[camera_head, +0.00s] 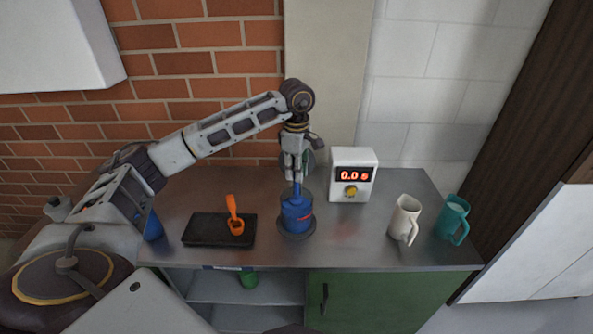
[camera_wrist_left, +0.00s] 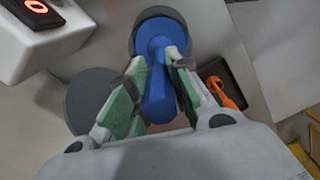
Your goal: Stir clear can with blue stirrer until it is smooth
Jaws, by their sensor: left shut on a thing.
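My left gripper (camera_head: 297,178) points down above the can and is shut on the blue stirrer (camera_head: 297,189). In the left wrist view, the stirrer's blue handle (camera_wrist_left: 158,98) is between the green finger pads of the gripper (camera_wrist_left: 156,80). The stirrer's lower end is hidden, and the mix inside cannot be seen. My right gripper is not in view.
A white readout box (camera_head: 353,174) shows 0.0. A white pitcher (camera_head: 404,219) and teal pitcher (camera_head: 453,219) stand right. An orange scoop (camera_head: 235,222) lies on a black tray (camera_head: 205,231) to the left. The counter's front middle is clear.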

